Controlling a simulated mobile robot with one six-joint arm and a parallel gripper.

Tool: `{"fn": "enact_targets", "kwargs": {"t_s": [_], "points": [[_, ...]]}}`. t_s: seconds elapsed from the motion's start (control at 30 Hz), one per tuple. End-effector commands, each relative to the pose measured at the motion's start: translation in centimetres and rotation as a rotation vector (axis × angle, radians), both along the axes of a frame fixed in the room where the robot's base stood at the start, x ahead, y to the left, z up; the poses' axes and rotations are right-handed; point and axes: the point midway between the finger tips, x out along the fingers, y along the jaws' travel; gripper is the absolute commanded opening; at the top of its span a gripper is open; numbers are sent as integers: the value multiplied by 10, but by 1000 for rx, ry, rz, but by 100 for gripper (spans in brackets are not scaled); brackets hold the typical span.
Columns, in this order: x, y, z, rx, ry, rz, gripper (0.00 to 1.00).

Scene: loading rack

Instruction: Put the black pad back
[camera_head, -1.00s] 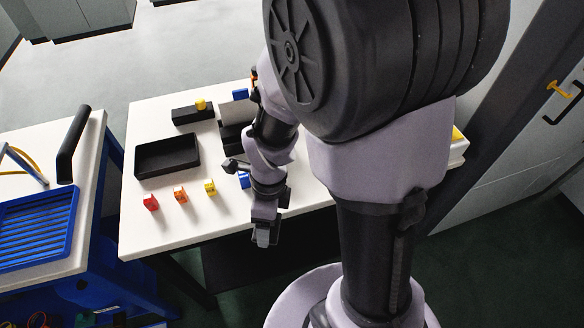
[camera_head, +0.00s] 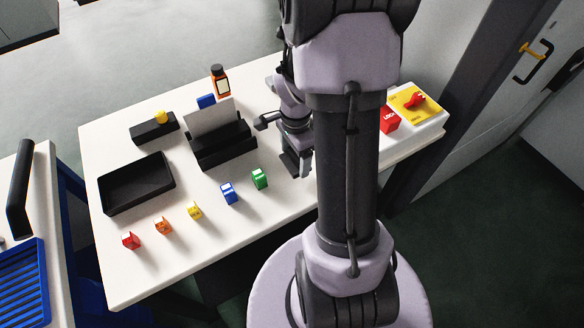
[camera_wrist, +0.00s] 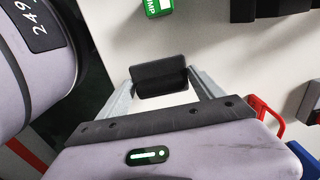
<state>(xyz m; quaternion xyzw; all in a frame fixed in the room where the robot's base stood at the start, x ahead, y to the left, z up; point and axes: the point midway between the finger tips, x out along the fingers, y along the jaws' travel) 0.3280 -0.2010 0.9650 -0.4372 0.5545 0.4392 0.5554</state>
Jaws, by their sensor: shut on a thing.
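The black pad (camera_wrist: 160,77) is a small dark block between my gripper's fingertips in the wrist view. My gripper (camera_wrist: 160,88) is shut on it, with one pale finger at each end. In the head view, my gripper (camera_head: 299,165) is over the right part of the white table (camera_head: 245,225), right of the green tag (camera_head: 259,179). The pad is hard to tell from the dark fingers there. Whether the pad touches the table I cannot tell.
A black open tray (camera_head: 137,184) lies at left, a black holder with a grey card (camera_head: 211,118) behind the tags. Several coloured tags stand in a row along the front. A red lockout box (camera_head: 389,120) and yellow switch panel (camera_head: 414,102) are at right. An orange bottle (camera_head: 220,82) stands behind.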

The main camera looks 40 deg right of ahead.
Motion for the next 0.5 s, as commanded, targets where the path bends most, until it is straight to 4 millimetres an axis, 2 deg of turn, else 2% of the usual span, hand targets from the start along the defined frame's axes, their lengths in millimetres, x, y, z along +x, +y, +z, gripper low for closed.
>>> {"fn": "enact_targets", "kwargs": {"t_s": [0.27, 0.33, 0.37, 0.5], "points": [[0, 1, -48, 0, 1, -1, 44], [0, 0, -49, 0, -1, -1, 44], [0, 0, -47, 0, -2, -1, 39], [1, 0, -47, 0, -2, -1, 39]]}}
